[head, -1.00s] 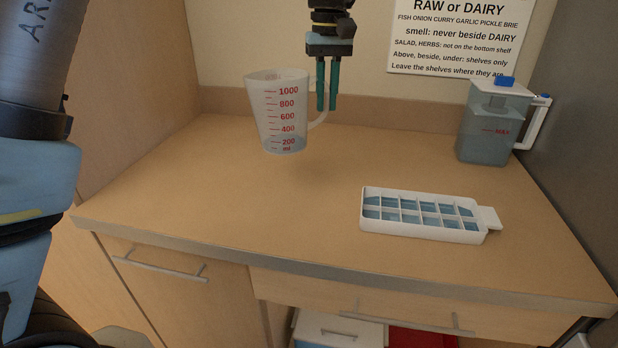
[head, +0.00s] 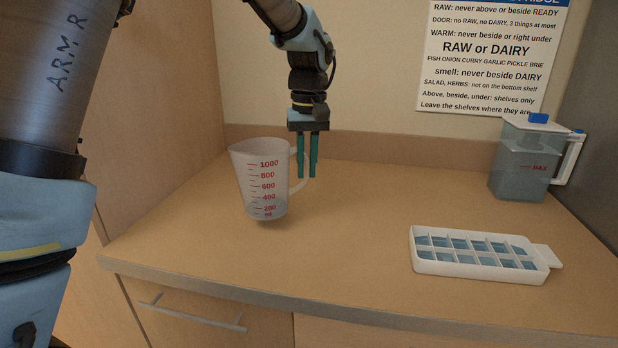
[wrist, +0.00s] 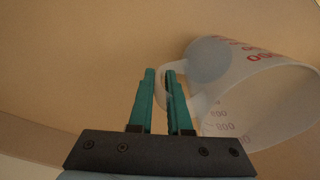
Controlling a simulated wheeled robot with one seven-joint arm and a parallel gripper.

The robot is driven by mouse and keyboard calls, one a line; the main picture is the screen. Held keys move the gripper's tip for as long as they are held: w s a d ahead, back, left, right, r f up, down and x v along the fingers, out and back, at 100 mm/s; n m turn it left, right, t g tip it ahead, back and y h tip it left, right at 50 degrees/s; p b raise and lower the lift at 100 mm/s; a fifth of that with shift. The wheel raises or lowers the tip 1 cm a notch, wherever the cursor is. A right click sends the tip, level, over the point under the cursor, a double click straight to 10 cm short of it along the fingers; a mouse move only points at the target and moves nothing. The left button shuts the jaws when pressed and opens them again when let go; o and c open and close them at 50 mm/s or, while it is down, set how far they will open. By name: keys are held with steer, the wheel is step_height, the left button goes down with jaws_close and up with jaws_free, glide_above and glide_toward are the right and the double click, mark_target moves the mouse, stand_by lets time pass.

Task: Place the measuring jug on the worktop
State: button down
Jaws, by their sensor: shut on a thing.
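The measuring jug (head: 262,185) is clear plastic with red markings and a little bluish tint at its base. It is upright over the left part of the worktop (head: 345,235). My gripper (head: 307,176) points down at the jug's right side, its two green fingers shut on the handle. In the wrist view, the jug (wrist: 265,95) lies to the right and its handle passes between the fingertips of my gripper (wrist: 161,75). The jug's base looks slightly above the worktop; I cannot tell the exact gap.
A white ice-cube tray (head: 480,268) lies at the right front of the worktop. A lidded water jug (head: 522,168) with a blue knob stands at the back right. A printed rule sheet (head: 490,60) hangs on the wall. The worktop between the jug and the tray is clear.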

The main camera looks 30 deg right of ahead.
mark_target(307, 181)
steer(key=shift+f, duration=1.65)
steer(key=c, duration=0.9)
jaws_free()
steer(key=shift+o, duration=0.2)
step_height(307, 181, up, 12)
steer(key=shift+s+d+r+b, duration=0.15)
steer(key=shift+b, duration=0.4)
